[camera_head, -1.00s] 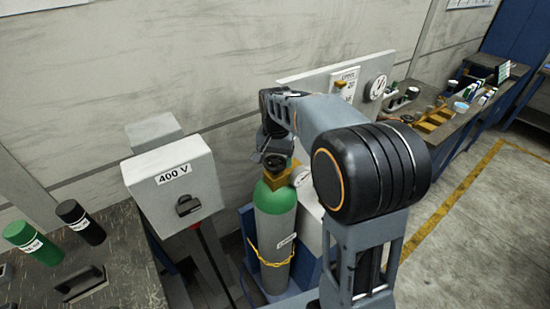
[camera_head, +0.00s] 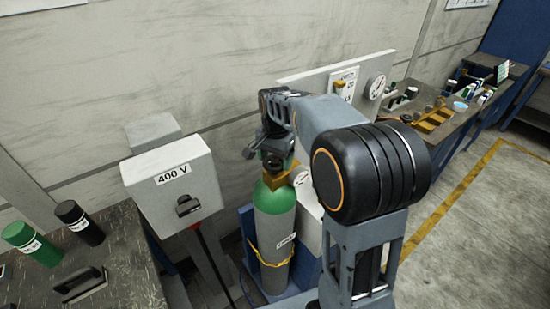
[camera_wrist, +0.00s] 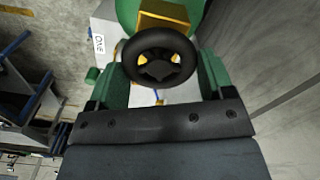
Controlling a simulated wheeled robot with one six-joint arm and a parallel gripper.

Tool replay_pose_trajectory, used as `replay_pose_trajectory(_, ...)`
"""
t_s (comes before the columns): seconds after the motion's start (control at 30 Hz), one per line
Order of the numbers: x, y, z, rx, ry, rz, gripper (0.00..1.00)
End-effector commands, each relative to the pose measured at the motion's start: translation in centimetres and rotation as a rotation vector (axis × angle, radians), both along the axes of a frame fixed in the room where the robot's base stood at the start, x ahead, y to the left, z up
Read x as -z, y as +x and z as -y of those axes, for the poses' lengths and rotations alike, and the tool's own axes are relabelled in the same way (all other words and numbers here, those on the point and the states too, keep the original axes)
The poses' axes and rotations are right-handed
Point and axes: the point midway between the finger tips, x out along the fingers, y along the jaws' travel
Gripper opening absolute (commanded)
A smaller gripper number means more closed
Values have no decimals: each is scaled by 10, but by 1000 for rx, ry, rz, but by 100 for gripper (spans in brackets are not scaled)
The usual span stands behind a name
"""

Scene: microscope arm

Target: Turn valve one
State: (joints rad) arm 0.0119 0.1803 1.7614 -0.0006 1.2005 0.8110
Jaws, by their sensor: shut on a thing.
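Valve one is a black round handwheel (camera_wrist: 160,38) on a brass-coloured valve block (camera_head: 287,178). It tops a gas cylinder (camera_head: 274,222) with a green shoulder and grey body. In the wrist view the wheel lies between the two green fingers of my gripper (camera_wrist: 160,72), one on each side. My gripper (camera_head: 271,155) is shut on the wheel, above the cylinder in the head view. There the gripper hides most of the wheel. A white tag in the wrist view, apparently reading ONE (camera_wrist: 98,37), is beside the cylinder.
A white 400 V box (camera_head: 172,182) stands just left of the cylinder. A yellow chain (camera_head: 272,257) hangs around the cylinder. A white panel with a dial gauge (camera_head: 376,87) stands behind my arm. A bench at lower left holds green (camera_head: 32,243) and black (camera_head: 79,221) cylindrical containers.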

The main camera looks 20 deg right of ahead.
Motion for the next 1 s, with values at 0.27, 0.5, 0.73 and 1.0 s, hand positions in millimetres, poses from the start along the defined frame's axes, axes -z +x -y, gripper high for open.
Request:
replay_pose_trajectory(0.27, -1, 0, 0, 3, 1, 2, 91)
replay_pose_trajectory(0.5, 0, 0, 0, 1, 1, 1, 100)
replay_pose_trajectory(0.73, -10, 1, 0, 1, 1, 4, 100)
replay_pose_trajectory(1.0, -62, 1, 0, 1, 0, 6, 100)
